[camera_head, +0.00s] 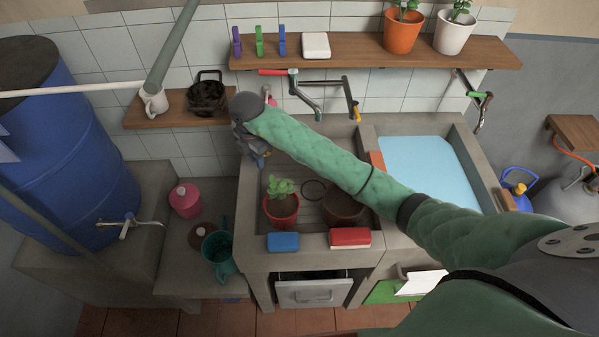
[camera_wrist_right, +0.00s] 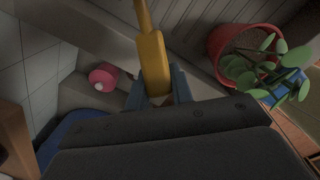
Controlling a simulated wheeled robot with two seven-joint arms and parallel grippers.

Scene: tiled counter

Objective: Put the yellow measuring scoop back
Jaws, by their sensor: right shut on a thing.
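My right gripper (camera_head: 258,157) is at the left edge of the sink counter, left of and above the potted plant. In the right wrist view its fingers (camera_wrist_right: 158,90) are shut on the handle of the yellow measuring scoop (camera_wrist_right: 152,55). The handle runs up out of the top of that view, so the scoop's far end is out of frame. In the head view I cannot make out the scoop; the gripper and arm cover that area. My left gripper is not in view.
A plant in a red pot (camera_head: 282,207) stands in the left basin; it also shows in the wrist view (camera_wrist_right: 235,55).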

